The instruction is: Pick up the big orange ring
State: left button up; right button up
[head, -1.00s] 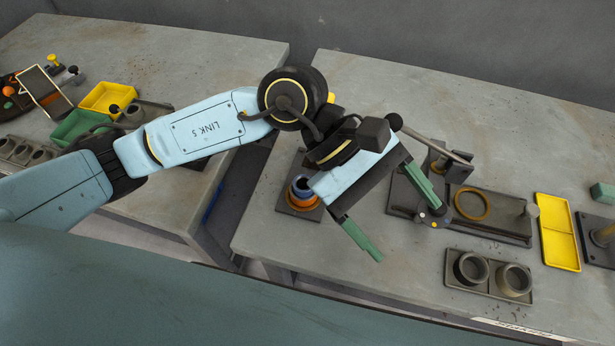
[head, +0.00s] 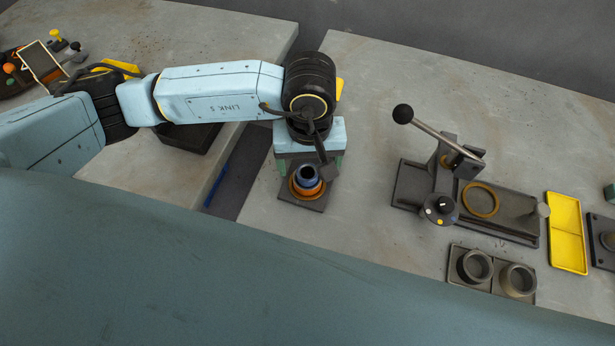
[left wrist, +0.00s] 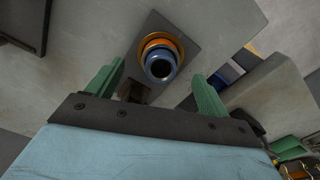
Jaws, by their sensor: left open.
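The big orange ring (head: 295,192) lies lowest in a stack on a dark square plate (head: 318,206). A smaller orange ring and a blue ring (head: 307,176) sit above it. In the left wrist view the big orange ring (left wrist: 143,53) shows as a rim around the smaller rings, with the blue ring (left wrist: 160,66) nearest the camera. My left gripper (head: 310,167) is open and empty above the stack, its green fingers pointing down toward it. In the left wrist view the stack appears between and beyond the fingertips (left wrist: 156,72). My right gripper is not in view.
An arbor press (head: 440,175) with a long lever stands to the right, an ochre ring (head: 481,200) on its base. A block with two grey cups (head: 474,265) and a yellow tray (head: 567,232) are further right. A gap separates the two tables. Bare tabletop lies between stack and press.

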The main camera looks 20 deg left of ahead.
aim_at(305, 192)
pick_arm(q)
jog(key=shift+w+a+f, duration=0.15)
jog(key=shift+f, duration=1.2)
jog(key=shift+w+a+f, duration=0.1)
jog(key=shift+f, duration=1.25)
jog(key=c, duration=1.1)
